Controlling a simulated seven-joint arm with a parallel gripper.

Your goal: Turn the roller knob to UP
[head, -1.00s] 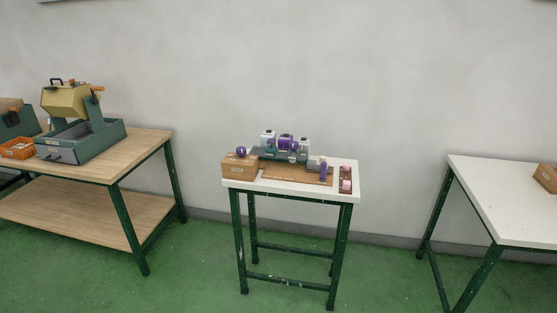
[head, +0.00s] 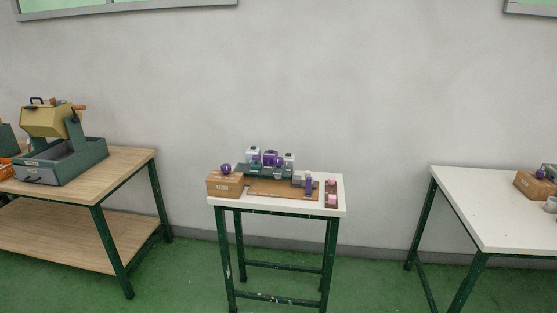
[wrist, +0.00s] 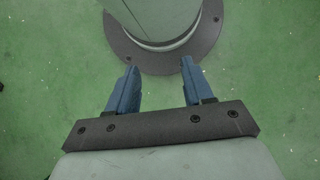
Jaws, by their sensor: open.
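The painting station with the roller (head: 270,158) stands at the back of a small white-topped table (head: 235,205). It has a purple cylinder and white-and-dark posts on a dark green base. The roller knob and its UP mark are too small to make out. In the wrist view my gripper (wrist: 160,75) is open and empty, with two blue fingers apart above the green floor. My gripper does not show in the head view, and the station is not in the wrist view.
A wooden bench (head: 115,170) with a tan drum machine (head: 48,120) stands left. Another white table (head: 490,200) stands right.

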